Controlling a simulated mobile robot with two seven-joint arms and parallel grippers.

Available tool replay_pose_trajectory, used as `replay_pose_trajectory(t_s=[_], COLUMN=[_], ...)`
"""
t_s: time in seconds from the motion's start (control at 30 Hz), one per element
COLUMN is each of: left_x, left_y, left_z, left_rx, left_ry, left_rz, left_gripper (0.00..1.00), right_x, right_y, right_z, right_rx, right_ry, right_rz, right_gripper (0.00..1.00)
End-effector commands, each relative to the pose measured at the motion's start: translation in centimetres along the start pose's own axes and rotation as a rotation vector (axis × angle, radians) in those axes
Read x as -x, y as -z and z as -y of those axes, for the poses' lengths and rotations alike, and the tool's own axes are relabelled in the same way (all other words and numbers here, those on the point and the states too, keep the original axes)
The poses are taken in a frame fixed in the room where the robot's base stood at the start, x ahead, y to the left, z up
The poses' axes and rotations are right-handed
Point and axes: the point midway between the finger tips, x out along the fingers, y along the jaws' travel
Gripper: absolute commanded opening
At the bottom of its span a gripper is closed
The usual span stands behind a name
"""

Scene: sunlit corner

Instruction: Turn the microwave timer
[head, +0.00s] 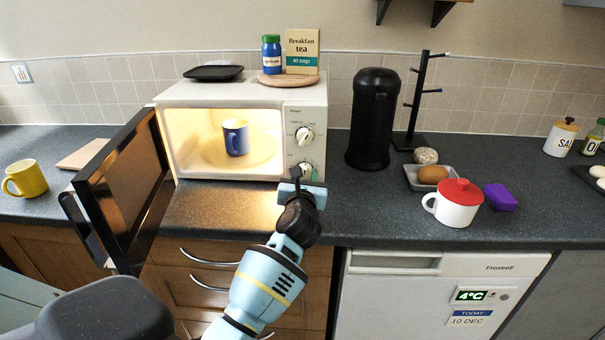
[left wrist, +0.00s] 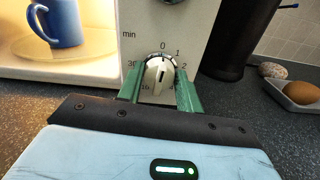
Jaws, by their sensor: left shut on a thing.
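The white microwave (head: 306,113) stands on the dark counter with its door (head: 128,190) swung wide open to the left. Its lit inside holds a blue mug (head: 235,138), which also shows in the left wrist view (left wrist: 62,22). The timer is the lower dial (left wrist: 158,76) on the control panel, with minute numbers around it. In the head view my left gripper (head: 303,180) is at this lower dial and partly hides it. In the left wrist view its green fingers are shut on the dial, one on each side. My right gripper is not in view.
An upper dial (head: 304,136) sits above the timer. A black canister (head: 373,118), a mug tree (head: 418,100) and a red-lidded white cup (head: 455,203) stand to the right. A yellow mug (head: 25,178) stands far left. A tea box (head: 301,52) is on top of the microwave.

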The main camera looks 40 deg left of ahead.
Motion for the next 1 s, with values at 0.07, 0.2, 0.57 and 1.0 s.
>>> replay_pose_trajectory(t_s=[0.07,0.2,0.57,1.0], left_x=[0.0,0.0,0.0,0.0], left_y=[-0.6,-0.8,-0.8,0.1], left_z=[0.0,0.0,0.2,0.4], left_rx=[-0.050,-0.165,-0.506,-0.928], left_ry=[0.000,0.000,-0.002,0.001], left_rz=[0.002,0.003,0.005,0.000], left_gripper=[0.13,0.13,0.13,0.13], right_x=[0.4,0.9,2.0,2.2], right_y=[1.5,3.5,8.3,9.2], right_z=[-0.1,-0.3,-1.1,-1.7], right_rx=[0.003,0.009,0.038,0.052], right_ry=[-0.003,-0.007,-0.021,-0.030], right_rz=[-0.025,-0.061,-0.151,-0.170], right_gripper=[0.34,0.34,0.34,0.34])
